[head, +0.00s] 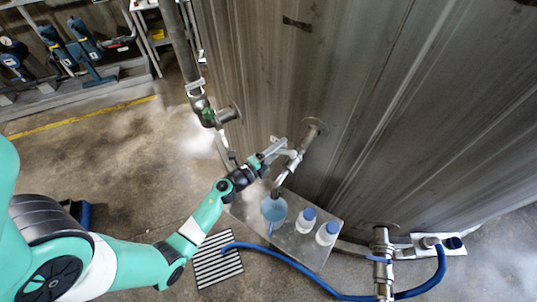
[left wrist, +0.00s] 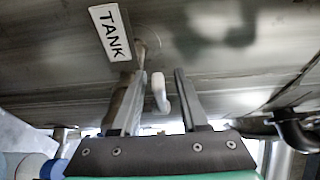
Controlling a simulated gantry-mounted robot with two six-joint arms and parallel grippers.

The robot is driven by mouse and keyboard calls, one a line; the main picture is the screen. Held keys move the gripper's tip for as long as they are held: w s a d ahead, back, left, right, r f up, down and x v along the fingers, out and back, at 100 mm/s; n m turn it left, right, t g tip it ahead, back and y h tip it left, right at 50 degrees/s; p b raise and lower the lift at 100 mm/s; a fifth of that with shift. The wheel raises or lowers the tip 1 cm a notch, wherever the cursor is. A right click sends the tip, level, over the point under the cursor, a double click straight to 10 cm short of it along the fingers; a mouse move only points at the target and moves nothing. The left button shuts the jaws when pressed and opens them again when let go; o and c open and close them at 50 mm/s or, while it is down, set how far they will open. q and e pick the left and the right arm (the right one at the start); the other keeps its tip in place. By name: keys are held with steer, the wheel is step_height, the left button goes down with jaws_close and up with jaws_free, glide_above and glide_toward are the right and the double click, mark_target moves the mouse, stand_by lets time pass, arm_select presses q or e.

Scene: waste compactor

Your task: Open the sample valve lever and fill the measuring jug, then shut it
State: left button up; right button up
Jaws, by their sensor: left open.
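The sample valve (head: 293,163) sticks out from the tall metal tank on a short pipe, with its spout pointing down. My left gripper (head: 275,149) is open beside the valve's upper part. In the left wrist view, the pale rounded end of the lever (left wrist: 160,93) appears between the two fingers of my left gripper (left wrist: 157,76), with gaps visible on both sides. The light-blue measuring jug (head: 273,209) stands upright on a metal shelf below the spout. Its contents cannot be made out. My right gripper is out of view.
Two white bottles with blue caps (head: 305,220) (head: 327,234) stand right of the jug on the metal shelf (head: 318,255). A blue hose (head: 292,264) runs along the floor past a drain grate (head: 217,259). A TANK label (left wrist: 109,32) marks the tank wall.

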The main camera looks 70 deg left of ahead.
arm_select(q)
steer(key=v, duration=1)
